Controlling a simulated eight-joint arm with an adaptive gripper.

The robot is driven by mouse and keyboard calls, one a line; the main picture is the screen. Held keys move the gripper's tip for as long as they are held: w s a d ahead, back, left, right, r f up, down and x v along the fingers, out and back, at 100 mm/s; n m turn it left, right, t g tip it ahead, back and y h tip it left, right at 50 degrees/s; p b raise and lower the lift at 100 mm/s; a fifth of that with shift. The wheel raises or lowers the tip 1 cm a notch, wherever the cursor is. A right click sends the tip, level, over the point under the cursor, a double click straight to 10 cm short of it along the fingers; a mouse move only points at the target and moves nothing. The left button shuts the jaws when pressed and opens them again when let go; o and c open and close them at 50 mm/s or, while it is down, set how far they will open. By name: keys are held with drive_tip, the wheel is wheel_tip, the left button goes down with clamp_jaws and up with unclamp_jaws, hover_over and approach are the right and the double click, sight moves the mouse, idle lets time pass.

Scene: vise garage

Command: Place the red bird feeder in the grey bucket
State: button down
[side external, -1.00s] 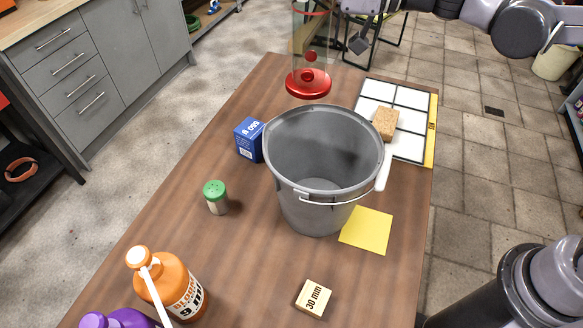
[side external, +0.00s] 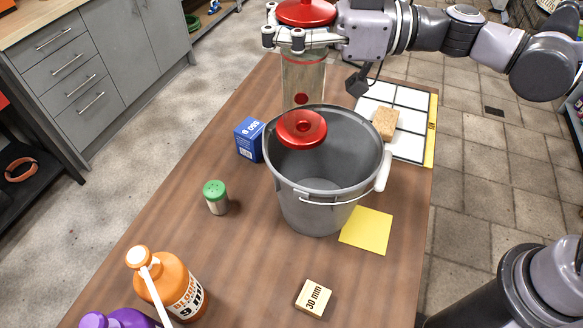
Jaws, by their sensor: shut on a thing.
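The red bird feeder (side external: 304,73) has a red top, a clear tube and a round red base. My gripper (side external: 290,38) is shut on it just below the red top and holds it roughly upright. The grey bucket (side external: 324,205) stands upright on the wooden table with its handle hanging at the front. The feeder's red base shows over the bucket's opening, toward the back left of the rim. I cannot tell exactly how far its base is above or below the rim.
A blue box (side external: 249,140) and a green-capped shaker (side external: 215,197) stand left of the bucket. A sponge (side external: 386,123) lies on a white grid panel (side external: 410,145) at right. A yellow note (side external: 366,230), a wooden block (side external: 313,298) and an orange bottle (side external: 168,285) are nearer.

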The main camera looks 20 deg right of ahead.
sight(302, 126)
wheel_tip(302, 126, down, 14)
idle(1.2)
drive_tip(key=shift+f, duration=0.5)
drive_tip(key=c, duration=0.6)
unclamp_jaws()
drive_tip(key=shift+c, duration=0.2)
drive_tip(key=shift+r, duration=0.15)
